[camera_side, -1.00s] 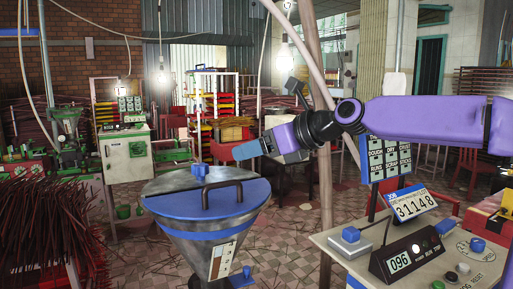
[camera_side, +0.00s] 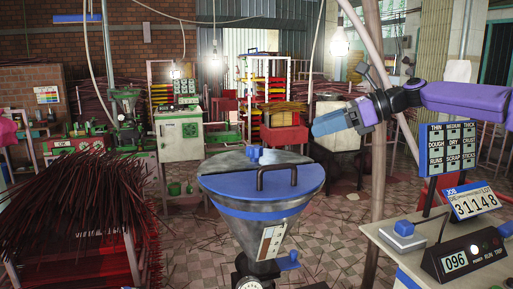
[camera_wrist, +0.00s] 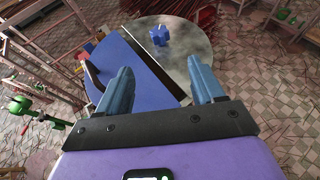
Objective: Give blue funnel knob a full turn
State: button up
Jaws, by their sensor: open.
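The blue knob (camera_side: 254,154) stands on the grey part of the funnel's top, behind the dark handle. It also shows in the wrist view (camera_wrist: 159,36), ahead of my fingers and apart from them. The metal funnel (camera_side: 262,212) has a blue half lid (camera_side: 240,186) and a blue band. My gripper (camera_side: 322,127) is up and to the right of the knob in the side view, pointing left and slightly down. In the wrist view its two blue-grey fingers (camera_wrist: 164,76) are spread with nothing between them. A smaller blue piece (camera_side: 289,261) sits low on the funnel's right side.
The dark arched handle (camera_side: 277,170) rises from the lid near the knob. A control desk (camera_side: 390,240) with a blue button (camera_side: 404,228) and displays stands at right. A rack of dark red sticks (camera_side: 70,210) is at left. Air above the funnel is clear.

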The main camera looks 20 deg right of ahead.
aim_at(257, 146)
jog(key=shift+w+a+f, duration=0.1)
jog(key=shift+w+a, duration=0.15)
jog(key=shift+a, duration=0.05)
jog(key=x, duration=1.6)
jog(key=shift+a, duration=0.35)
jog(key=c, duration=1)
